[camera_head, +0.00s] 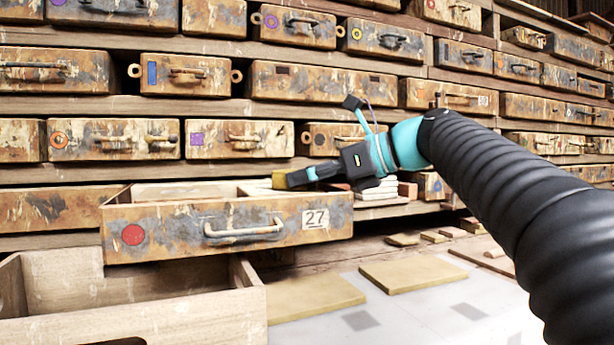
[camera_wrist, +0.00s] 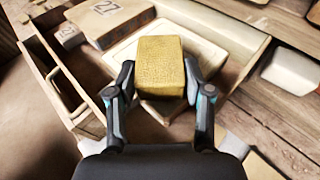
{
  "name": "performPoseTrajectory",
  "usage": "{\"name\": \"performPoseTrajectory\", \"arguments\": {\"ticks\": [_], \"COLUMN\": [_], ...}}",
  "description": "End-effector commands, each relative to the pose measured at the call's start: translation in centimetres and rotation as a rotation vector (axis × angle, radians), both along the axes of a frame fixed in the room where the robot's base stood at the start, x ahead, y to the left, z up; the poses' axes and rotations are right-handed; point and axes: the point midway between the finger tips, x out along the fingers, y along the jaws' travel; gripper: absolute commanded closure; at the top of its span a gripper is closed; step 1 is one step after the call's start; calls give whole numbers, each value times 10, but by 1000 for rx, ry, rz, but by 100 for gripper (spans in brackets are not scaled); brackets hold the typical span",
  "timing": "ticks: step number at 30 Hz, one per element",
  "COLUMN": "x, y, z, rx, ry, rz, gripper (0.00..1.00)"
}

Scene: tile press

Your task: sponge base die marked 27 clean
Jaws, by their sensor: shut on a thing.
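A rusty die drawer marked 27 (camera_head: 165,222) with a red dot and a bar handle is pulled out from the shelf. My gripper (camera_head: 296,178) is at the drawer's right rear, shut on a yellow sponge (camera_wrist: 160,66). The sponge also shows in the head view (camera_head: 280,179). In the wrist view the sponge is held between both fingers, above a pale slab (camera_wrist: 207,55) with a raised rim. A block marked 27 (camera_wrist: 108,14) lies beyond it to the upper left. The sponge hides part of the slab, and I cannot tell whether they touch.
Rows of closed die drawers (camera_head: 115,139) fill the shelves behind. An open wooden crate (camera_head: 150,318) stands below drawer 27. Flat tan tiles (camera_head: 412,273) lie on the pale floor at the right. Pale slabs (camera_head: 378,195) are stacked just beneath my gripper's right side.

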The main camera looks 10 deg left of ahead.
Motion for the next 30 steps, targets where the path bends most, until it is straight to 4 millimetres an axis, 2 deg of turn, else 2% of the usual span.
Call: {"name": "performPoseTrajectory", "arguments": {"ticks": [6,14,30], "x": [-11,-11,11], "y": [-6,-6,7], "z": [0,1,-3], "rx": [0,0,-1], "ry": [0,-1,1], "rz": [1,1,1], "gripper": [80,80,80]}}
